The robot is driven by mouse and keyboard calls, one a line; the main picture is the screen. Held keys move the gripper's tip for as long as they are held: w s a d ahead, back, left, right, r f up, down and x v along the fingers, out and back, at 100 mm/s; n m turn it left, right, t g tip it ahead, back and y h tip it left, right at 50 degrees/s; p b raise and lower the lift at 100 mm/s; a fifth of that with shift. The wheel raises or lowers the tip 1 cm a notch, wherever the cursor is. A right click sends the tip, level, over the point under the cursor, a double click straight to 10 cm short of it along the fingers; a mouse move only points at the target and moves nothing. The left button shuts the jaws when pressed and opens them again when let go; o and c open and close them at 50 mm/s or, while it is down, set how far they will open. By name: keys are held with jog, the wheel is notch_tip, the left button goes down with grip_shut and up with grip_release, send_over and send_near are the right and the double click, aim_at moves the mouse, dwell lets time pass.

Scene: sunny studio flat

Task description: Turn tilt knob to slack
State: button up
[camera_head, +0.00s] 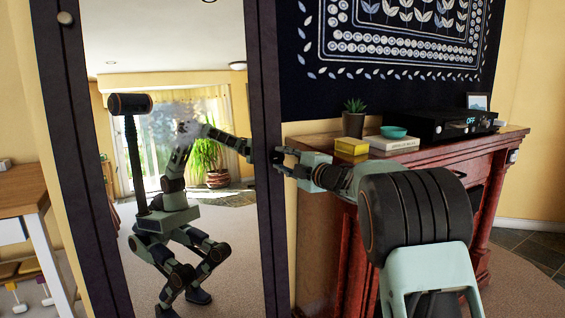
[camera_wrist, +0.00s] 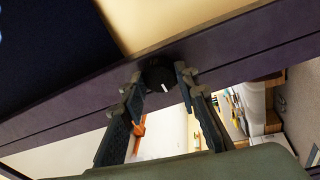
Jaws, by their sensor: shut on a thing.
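A tall mirror (camera_head: 135,70) stands in a dark frame. The tilt knob (camera_wrist: 158,75) is a black round knob with a short white mark, on a dark post of that frame. My gripper (camera_wrist: 162,86) has a finger on each side of the knob and is shut on it. In the head view my gripper (camera_head: 279,159) meets the right post at mid height, and its fingers hide the knob there. I cannot read any words around the knob.
A red wooden cabinet (camera_head: 325,240) stands right of the mirror, close under my arm. It bears a small plant (camera_head: 354,118), a yellow box (camera_head: 352,146), a teal bowl (camera_head: 393,132) and a black device (camera_head: 440,124). A wooden table (camera_head: 22,185) is at left.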

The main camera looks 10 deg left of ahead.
jog(key=n, duration=0.5)
jog(key=shift+g, duration=0.4)
jog(key=shift+n, duration=0.4)
jog(key=o, duration=1.1)
jog(key=shift+o, duration=0.2)
jog(key=v, duration=1.2)
jog(key=shift+r, duration=0.1)
